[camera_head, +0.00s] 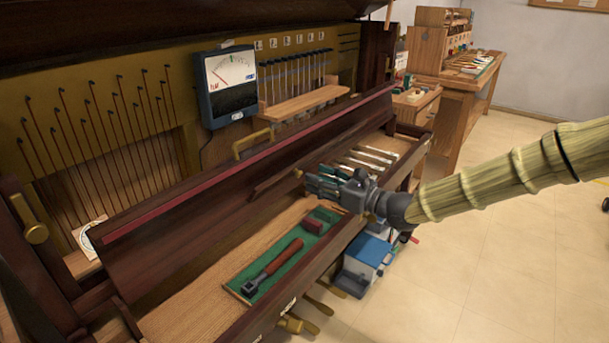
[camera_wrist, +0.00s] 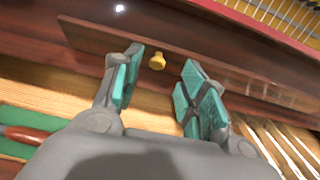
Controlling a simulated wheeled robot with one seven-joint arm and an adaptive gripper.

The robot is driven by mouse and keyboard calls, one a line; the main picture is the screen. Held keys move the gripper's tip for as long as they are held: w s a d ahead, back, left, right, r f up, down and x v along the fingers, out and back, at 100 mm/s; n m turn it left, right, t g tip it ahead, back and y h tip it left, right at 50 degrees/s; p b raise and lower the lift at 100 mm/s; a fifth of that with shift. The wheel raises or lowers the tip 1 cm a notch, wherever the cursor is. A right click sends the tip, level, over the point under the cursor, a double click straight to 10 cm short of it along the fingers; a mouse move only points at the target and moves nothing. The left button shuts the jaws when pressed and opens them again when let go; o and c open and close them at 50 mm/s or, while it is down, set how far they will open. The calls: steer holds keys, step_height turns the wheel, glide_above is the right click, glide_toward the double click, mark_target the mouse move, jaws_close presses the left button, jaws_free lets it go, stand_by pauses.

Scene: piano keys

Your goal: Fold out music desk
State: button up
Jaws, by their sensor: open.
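The music desk looks to be the narrow dark wood strip (camera_head: 325,143) lying against the raised dark lid in the head view. It also crosses the wrist view (camera_wrist: 240,82). A small brass knob (camera_wrist: 157,61) sits on it. The knob (camera_head: 298,174) also shows in the head view, just left of my fingertips. My gripper (camera_head: 316,182) is open, with teal pads. In the wrist view, the knob appears between the fingertips of my gripper (camera_wrist: 160,72) but beyond them. I cannot tell the exact gap, and no contact shows.
A green tray (camera_head: 240,290) with a red-handled tool (camera_head: 273,265) and a dark red block lies on the key bed. Piano keys (camera_head: 375,155) lie beyond my gripper. A red felt strip (camera_head: 230,175) edges the lid. A blue-topped box (camera_head: 368,250) stands below the front rail.

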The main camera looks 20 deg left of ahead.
mark_target(301, 172)
steer(key=shift+x, duration=2.6)
steer(key=shift+s, duration=0.1)
steer(key=shift+c, duration=0.2)
